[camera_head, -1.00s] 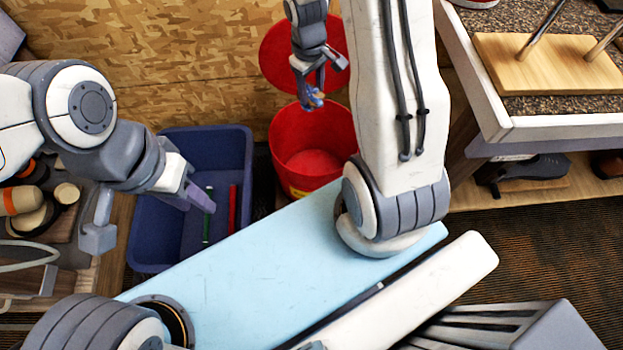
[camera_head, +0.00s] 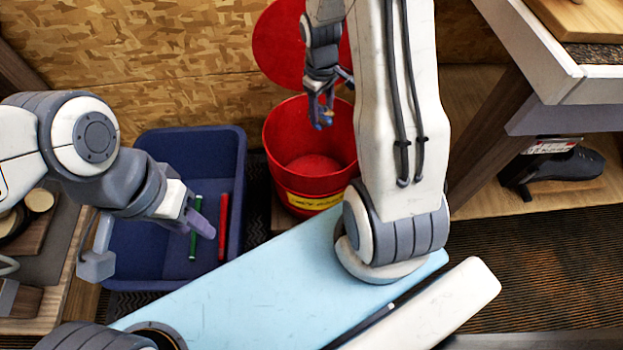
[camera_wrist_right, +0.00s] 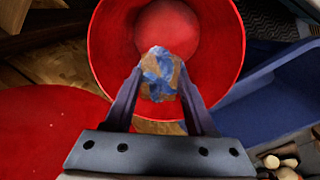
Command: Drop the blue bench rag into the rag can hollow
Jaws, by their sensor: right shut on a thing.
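The red rag can (camera_head: 308,150) stands upright against the wooden wall, its lid (camera_head: 285,45) open behind it. Its hollow looks empty in the head view. My right gripper (camera_head: 322,122) is over the can's opening, shut on the blue bench rag (camera_head: 324,123). In the right wrist view the rag (camera_wrist_right: 158,74) is a crumpled blue and brown lump between the fingertips, with the can's red wall (camera_wrist_right: 112,40) beyond it. My left gripper (camera_head: 152,248) is empty, its two fingers spread wide, above the near part of the blue bin.
A dark blue bin (camera_head: 190,140) with a green stick (camera_head: 195,225) and a red stick (camera_head: 223,225) stands left of the can.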

